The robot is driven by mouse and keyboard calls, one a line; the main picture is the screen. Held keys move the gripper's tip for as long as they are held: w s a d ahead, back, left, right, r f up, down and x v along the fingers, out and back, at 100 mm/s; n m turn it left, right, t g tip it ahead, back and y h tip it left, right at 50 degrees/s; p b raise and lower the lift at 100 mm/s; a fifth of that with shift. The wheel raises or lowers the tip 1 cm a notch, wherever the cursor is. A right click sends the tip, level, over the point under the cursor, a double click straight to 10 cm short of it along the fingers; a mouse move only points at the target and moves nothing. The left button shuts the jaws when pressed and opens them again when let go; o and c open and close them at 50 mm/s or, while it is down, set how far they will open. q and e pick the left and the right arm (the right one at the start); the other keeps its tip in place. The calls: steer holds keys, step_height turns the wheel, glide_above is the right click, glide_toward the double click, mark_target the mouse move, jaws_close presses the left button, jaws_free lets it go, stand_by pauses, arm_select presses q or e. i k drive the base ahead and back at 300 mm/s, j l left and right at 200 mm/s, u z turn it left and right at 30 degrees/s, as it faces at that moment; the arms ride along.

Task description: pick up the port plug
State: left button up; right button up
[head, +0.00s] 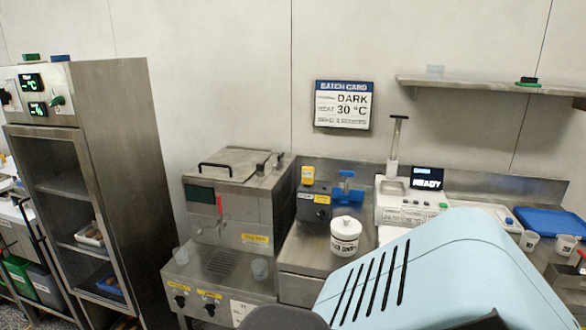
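I cannot pick out the port plug for certain in the head view. A blue fitting (347,187) stands on the counter behind a lidded white tub (345,237). A small black and green item (527,81) lies on the wall shelf. Both are too small to identify surely. Neither of my grippers is in view. A large pale-blue slotted shell of mine fills the lower right and hides part of the counter.
A steel tank machine (238,205) with cups on its tray stands at centre. A tall steel cabinet (110,150) is at left. A white instrument (405,208) with a READY screen (427,178) and a blue mat (550,221) are at right. The wall shelf (480,86) hangs above.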

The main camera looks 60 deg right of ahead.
mark_target(260, 167)
steer(key=z, duration=1.9)
steer(key=i+l+z, duration=0.2)
steer(key=i+z, duration=0.3)
steer(key=i+j+z, duration=0.1)
steer(key=i+z, duration=0.35)
steer(key=i, duration=0.3)
